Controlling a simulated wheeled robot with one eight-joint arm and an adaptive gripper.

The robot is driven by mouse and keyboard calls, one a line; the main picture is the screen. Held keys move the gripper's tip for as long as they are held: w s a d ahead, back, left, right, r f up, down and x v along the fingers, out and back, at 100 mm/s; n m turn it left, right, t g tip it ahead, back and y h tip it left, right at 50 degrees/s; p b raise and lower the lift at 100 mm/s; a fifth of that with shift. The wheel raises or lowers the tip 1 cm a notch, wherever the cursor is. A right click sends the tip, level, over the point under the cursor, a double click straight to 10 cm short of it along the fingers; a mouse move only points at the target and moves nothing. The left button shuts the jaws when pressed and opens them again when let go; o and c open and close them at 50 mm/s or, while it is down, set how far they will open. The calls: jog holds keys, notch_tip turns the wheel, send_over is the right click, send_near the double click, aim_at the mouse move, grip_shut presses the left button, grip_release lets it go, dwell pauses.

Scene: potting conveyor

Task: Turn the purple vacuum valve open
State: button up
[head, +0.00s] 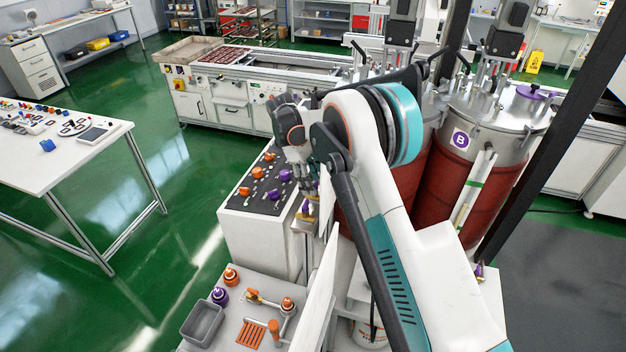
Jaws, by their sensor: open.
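My gripper (311,184) points down at the right edge of a dark control panel (241,203), and its fingers are small and partly hidden by my arm. A purple piece with a brass-coloured part (305,208) shows just below the fingers. It looks like a valve handle, but I cannot tell whether the fingers touch it or how it is turned. Purple knobs (285,175) and orange knobs (257,171) sit on the panel. Another small purple and brass fitting (479,270) shows low on the right, beside the tank marked B.
Tank B (484,130), with a steel top and red-brown body, stands right of my arm, near a dark post (545,125). A bench (217,340) with a grey bin (202,324) and bottles is in front. A white table (100,150) stands left; green floor between is clear.

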jog(key=shift+c, duration=0.3)
jog(key=c, duration=1)
jog(key=shift+f+m+b, duration=0.15)
jog(key=shift+m+b, duration=0.35)
jog(key=shift+b, duration=0.1)
jog(key=shift+m, duration=0.3)
jog(key=o, duration=1.1)
jog(key=shift+c, duration=0.2)
jog(key=shift+g, duration=0.3)
jog(key=shift+r, duration=0.2)
